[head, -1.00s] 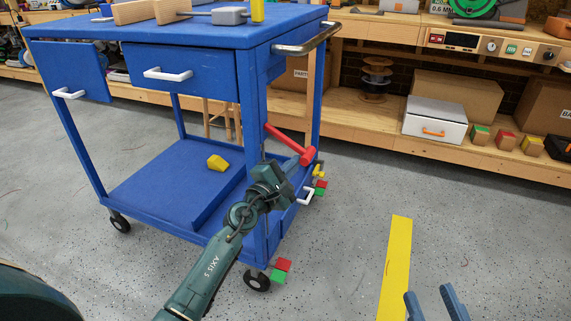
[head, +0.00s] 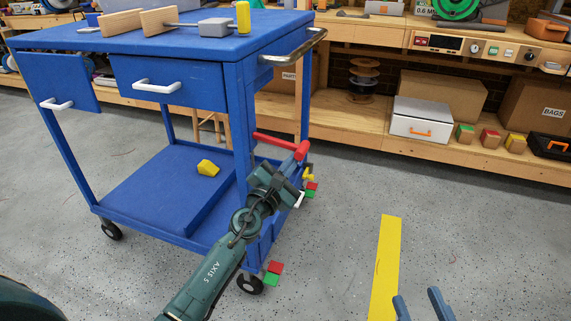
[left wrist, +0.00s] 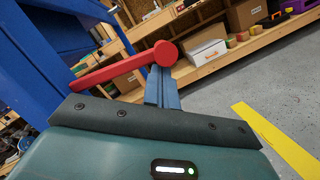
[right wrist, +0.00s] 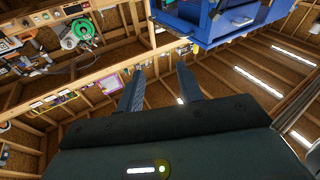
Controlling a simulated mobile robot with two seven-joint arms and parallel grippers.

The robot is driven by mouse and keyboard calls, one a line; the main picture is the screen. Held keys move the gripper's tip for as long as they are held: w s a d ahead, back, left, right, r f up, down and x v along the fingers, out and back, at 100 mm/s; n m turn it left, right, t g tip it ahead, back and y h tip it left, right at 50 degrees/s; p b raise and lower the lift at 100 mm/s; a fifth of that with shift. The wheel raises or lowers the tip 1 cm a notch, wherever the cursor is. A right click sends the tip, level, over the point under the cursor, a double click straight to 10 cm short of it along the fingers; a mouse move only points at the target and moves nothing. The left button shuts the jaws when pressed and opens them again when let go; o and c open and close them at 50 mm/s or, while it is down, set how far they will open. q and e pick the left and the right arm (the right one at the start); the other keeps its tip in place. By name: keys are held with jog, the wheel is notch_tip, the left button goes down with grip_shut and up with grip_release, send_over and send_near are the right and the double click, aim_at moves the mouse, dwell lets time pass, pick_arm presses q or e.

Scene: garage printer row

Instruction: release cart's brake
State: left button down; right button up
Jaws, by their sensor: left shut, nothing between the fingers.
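The blue cart (head: 175,62) stands at the left in the head view. A red brake lever (head: 275,142) runs from its near right post, sloping slightly down to a thick round end. My left gripper (head: 294,168) is just under that end. In the left wrist view, the red lever (left wrist: 110,73) crosses above the shut blue fingers (left wrist: 160,85); their tips are at or just beneath its round end, and I cannot tell if they touch. My right gripper (head: 422,304) is open and empty at the bottom of the head view; its spread fingers also show in the right wrist view (right wrist: 160,88).
Red and green blocks (head: 273,272) show by the cart's wheels. A yellow wedge (head: 208,168) lies on the lower shelf. A yellow floor strip (head: 386,262) lies at right. A workbench with boxes (head: 422,120) stands behind. The grey floor between is free.

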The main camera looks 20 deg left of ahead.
aim_at(294, 151)
pick_arm(q)
jog(key=r+n, duration=0.1)
jog(key=r+n+p, duration=0.1)
jog(key=n, duration=0.1)
jog(key=d+r+n+y+p, duration=0.1)
jog(key=shift+r+n+t, duration=0.3)
jog(key=shift+r, duration=0.1)
jog(key=r+n+y+p, duration=0.1)
jog(key=n, duration=0.1)
jog(key=shift+a+r+n, duration=0.1)
jog(key=shift+r+n, duration=0.2)
jog(key=shift+r, duration=0.1)
jog(key=shift+a+r+n+y+p, duration=0.15)
jog(key=shift+r+n+y+p, duration=0.35)
jog(key=shift+n, duration=0.4)
pick_arm(e)
jog(key=shift+d+f+g+h, duration=0.2)
jog(key=shift+d+g+h, duration=0.2)
jog(key=shift+d+h, duration=0.35)
pick_arm(q)
jog(key=shift+r, duration=0.15)
pick_arm(e)
jog(key=shift+a, duration=0.1)
jog(key=shift+s, duration=0.1)
